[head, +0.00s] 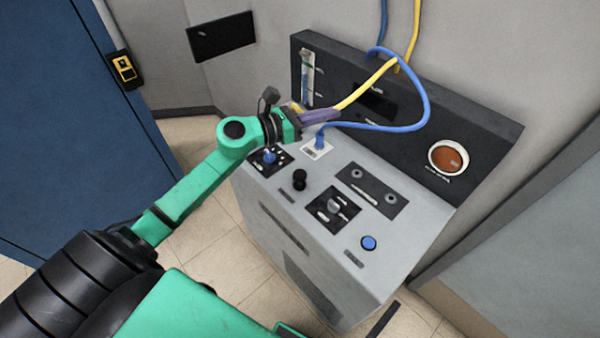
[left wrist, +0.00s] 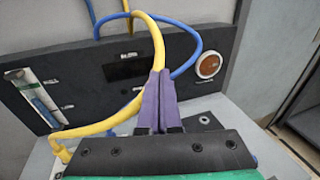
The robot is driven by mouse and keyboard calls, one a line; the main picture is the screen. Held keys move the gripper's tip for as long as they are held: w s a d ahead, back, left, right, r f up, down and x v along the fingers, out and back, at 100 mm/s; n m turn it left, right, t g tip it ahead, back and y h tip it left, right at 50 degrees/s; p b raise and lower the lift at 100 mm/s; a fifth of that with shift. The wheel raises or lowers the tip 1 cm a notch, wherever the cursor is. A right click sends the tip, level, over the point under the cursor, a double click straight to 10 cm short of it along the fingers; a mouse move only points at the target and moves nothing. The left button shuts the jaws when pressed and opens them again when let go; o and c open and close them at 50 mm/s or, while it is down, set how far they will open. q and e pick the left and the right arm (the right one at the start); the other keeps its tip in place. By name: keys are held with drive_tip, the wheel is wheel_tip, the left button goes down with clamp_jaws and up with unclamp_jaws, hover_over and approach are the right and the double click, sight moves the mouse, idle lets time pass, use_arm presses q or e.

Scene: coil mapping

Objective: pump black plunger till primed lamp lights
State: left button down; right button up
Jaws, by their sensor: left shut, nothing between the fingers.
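The black plunger (head: 299,180) stands upright on the sloping grey console top, a short black knob on a base. My left gripper (head: 328,116) is above and behind the plunger, apart from it, near the back panel. Its purple fingers are shut together with nothing between them; they also show in the left wrist view (left wrist: 160,78). The plunger does not show in the left wrist view. A round amber window (head: 449,158) in a pale ring is on the back panel; its label is too small to read, so I cannot tell if it is the primed lamp. My right gripper is not in view.
A yellow hose (head: 366,84) passes close by the left fingers. A blue hose (head: 420,108) loops to a blue fitting (head: 319,141). The console (head: 390,238) also carries a blue knob (head: 269,157), a dark selector plate (head: 347,216) and a blue button (head: 369,243).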

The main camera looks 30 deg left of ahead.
use_arm(q)
wheel_tip(320, 180, down, 3)
drive_tip(key=m+g, duration=0.3)
drive_tip(key=m, duration=0.3)
drive_tip(key=m+g+y, duration=0.4)
drive_tip(key=m, duration=0.1)
hover_over(296, 173)
wheel_tip(296, 173, down, 5)
drive_tip(key=shift+s+f, duration=0.1)
drive_tip(key=shift+f, duration=0.1)
drive_tip(key=shift+h, duration=0.3)
wheel_tip(296, 173, down, 6)
drive_tip(key=shift+f+b, duration=0.1)
drive_tip(key=shift+b, duration=0.85)
wheel_tip(296, 173, down, 2)
drive_tip(key=b, duration=0.2)
drive_tip(key=shift+f+b, duration=0.15)
drive_tip(key=shift+b, duration=0.15)
drive_tip(key=shift+f, duration=0.1)
